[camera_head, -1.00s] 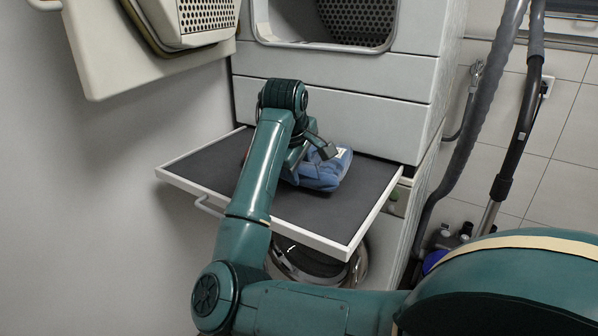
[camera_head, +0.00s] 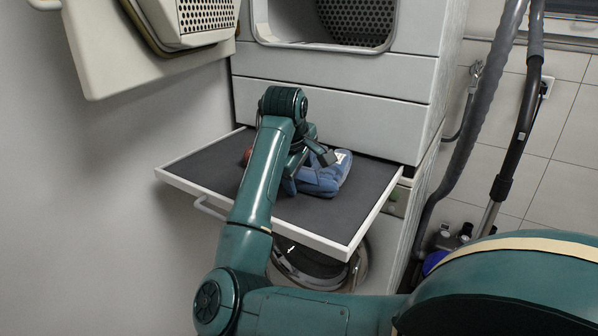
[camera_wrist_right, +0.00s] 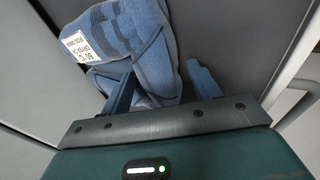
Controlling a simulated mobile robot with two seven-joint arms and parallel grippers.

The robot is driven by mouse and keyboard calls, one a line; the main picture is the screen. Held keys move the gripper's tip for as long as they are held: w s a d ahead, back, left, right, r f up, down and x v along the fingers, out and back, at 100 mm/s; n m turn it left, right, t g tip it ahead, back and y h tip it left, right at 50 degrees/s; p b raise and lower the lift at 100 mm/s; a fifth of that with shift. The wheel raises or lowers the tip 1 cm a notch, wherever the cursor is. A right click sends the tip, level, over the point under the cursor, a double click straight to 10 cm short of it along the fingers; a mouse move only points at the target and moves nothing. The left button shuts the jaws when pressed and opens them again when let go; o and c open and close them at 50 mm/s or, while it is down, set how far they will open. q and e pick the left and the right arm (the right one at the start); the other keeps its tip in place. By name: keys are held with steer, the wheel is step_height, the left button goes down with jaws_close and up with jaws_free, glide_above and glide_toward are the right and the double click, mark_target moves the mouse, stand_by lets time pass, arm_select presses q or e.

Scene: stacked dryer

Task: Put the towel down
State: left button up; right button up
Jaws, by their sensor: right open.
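The blue towel (camera_head: 322,175), folded with a white label, lies on the dark top of the pull-out shelf (camera_head: 215,165). My right gripper (camera_head: 309,170) is low over the shelf at the towel's left side in the head view. In the right wrist view the gripper (camera_wrist_right: 162,88) is open, its two fingers spread apart. The towel (camera_wrist_right: 140,45) reaches between the fingers, and one finger overlaps its edge; I cannot tell whether they touch. My arm hides part of the shelf in the head view. My left gripper is not in view.
A small red thing (camera_head: 246,157) lies on the shelf left of my arm. Above is the dryer opening (camera_head: 325,20), with its open door (camera_head: 150,40) at upper left. A round machine door (camera_head: 310,265) is below the shelf. Hoses (camera_head: 490,130) hang at right.

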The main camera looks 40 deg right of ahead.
steer(key=v, duration=1.2)
steer(key=shift+r+p, duration=0.15)
steer(key=shift+p, duration=0.15)
